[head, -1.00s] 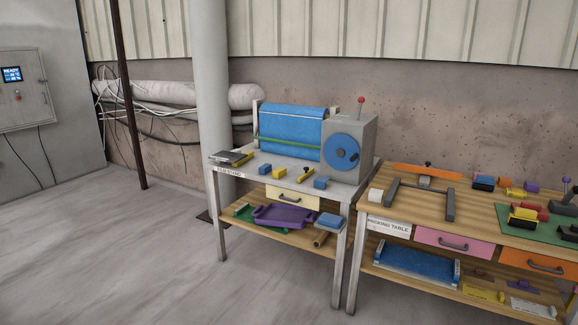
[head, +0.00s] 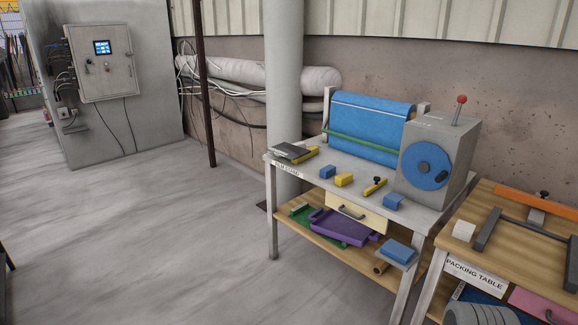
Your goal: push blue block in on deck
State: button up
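A small blue block (head: 327,171) sits on the grey top of the stand (head: 300,163), left of a yellow block (head: 344,180). A second blue block (head: 393,202) sits at the front right of the same top, below the grey machine. A third, larger blue piece (head: 397,252) lies on the right of the lower wooden shelf. I cannot tell which surface is the deck. My gripper is not in view.
A grey machine with a blue disc (head: 426,165) and a blue roll (head: 370,127) stand at the back of the stand. The packing table (head: 465,240) stands close on the right. The floor (head: 150,240) at left is clear.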

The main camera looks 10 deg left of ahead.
aim_at(326, 172)
jog(key=u, duration=0.25)
jog(key=i, duration=0.45)
jog(key=u, duration=0.85)
jog(key=i, duration=3.35)
jog(key=z, duration=0.55)
